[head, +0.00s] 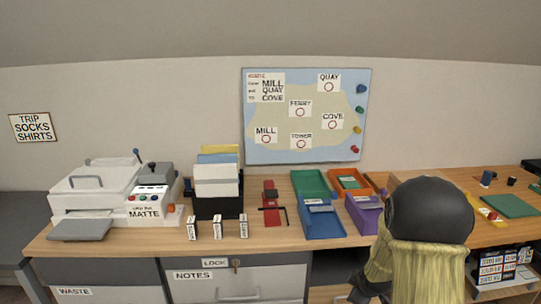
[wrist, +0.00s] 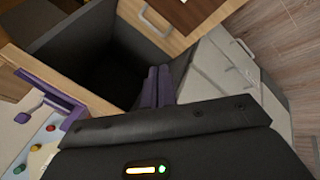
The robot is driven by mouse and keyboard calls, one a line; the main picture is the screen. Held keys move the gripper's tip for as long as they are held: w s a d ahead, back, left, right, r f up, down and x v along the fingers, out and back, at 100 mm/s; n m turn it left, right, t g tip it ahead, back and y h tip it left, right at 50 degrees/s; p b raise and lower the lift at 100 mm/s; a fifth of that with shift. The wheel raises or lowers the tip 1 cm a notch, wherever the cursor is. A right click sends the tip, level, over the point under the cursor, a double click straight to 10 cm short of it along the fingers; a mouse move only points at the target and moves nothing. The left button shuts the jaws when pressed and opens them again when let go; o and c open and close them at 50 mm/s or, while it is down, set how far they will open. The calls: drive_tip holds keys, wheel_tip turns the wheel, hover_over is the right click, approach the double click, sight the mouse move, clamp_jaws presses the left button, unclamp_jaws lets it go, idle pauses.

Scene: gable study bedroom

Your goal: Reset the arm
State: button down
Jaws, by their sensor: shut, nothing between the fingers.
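My gripper (wrist: 158,72) shows in the wrist view as two purple fingers side by side, shut with nothing between them. The fingers point toward a dark, open-topped space (wrist: 105,70) with pale wooden edges. I cannot tell how far they are from it. In the head view a large black rounded part with yellowish pieces under it, which looks like my own arm, covers the lower right of the desk. The gripper's fingers cannot be made out in that view.
The desk (head: 275,238) holds a white printer (head: 100,190), a black file holder (head: 215,207), a blue tray (head: 322,222), a purple tray (head: 362,214) and a green mat (head: 510,205). A map board (head: 305,115) hangs behind. Grey drawers (wrist: 232,85) stand right of the fingers in the wrist view.

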drive_tip(key=s+a+r+m+g, duration=0.1)
drive_tip(key=s+a+r+m, duration=0.25)
drive_tip(key=s, duration=0.35)
drive_tip(key=s+a+r+m+g+y, duration=0.1)
drive_tip(key=s+a+r+m, duration=0.25)
drive_tip(key=s, duration=0.25)
drive_tip(key=s+a+r+m+g, duration=0.2)
drive_tip(key=s+a+m, duration=0.15)
drive_tip(key=s, duration=0.35)
wheel_tip(320, 180, up, 25)
drive_tip(key=p, duration=2.5)
drive_tip(key=shift+w+d+p, duration=0.15)
drive_tip(key=shift+p, duration=0.2)
